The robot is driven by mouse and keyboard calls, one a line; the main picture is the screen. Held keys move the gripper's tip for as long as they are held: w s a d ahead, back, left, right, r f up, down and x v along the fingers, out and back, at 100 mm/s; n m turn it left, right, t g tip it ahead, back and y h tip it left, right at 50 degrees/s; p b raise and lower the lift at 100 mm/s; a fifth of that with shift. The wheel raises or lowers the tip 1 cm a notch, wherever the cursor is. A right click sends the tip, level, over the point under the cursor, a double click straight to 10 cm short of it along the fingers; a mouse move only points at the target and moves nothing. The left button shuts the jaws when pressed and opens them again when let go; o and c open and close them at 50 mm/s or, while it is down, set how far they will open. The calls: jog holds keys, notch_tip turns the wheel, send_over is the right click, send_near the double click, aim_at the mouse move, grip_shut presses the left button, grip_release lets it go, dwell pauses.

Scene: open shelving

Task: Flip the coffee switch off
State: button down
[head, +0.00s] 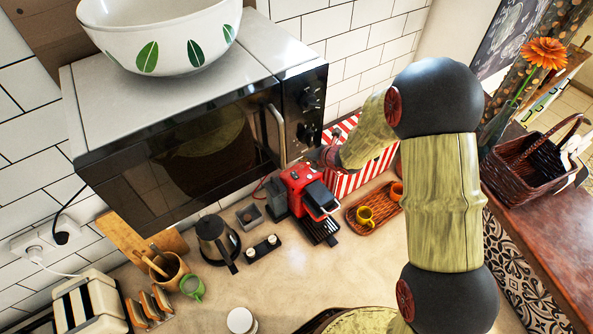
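The red coffee machine (297,184) stands on the counter under the right end of the microwave. It has a dark block at its front right and a black drip tray (321,230) below. Its switch is too small to make out. My arm comes down across the right of the view, and its far end reaches to just above and right of the coffee machine. My gripper cannot be made out clearly there, and I cannot tell whether it touches the machine.
A black microwave (180,150) with a white bowl (160,35) on top hangs close above. A kettle (214,240) stands left of the machine. A wicker tray (375,212) with yellow cups and a red-striped box (345,180) are to the right. The counter in front is mostly clear.

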jog(key=shift+w+a+r+n, duration=0.1)
jog(key=shift+a+r+n, duration=0.4)
jog(key=shift+n, duration=0.5)
jog(key=shift+f, duration=0.15)
jog(key=b, duration=0.4)
send_over(296, 172)
notch_tip(296, 172, down, 7)
jog(key=shift+d+f, duration=0.1)
jog(key=shift+f, duration=0.05)
jog(key=shift+f+b, duration=0.6)
jog(key=shift+b, duration=0.3)
jog(key=shift+f+b, duration=0.7)
jog(key=shift+b, duration=0.55)
dwell(0.6)
jog(key=shift+r, duration=0.1)
jog(key=shift+r, duration=0.65)
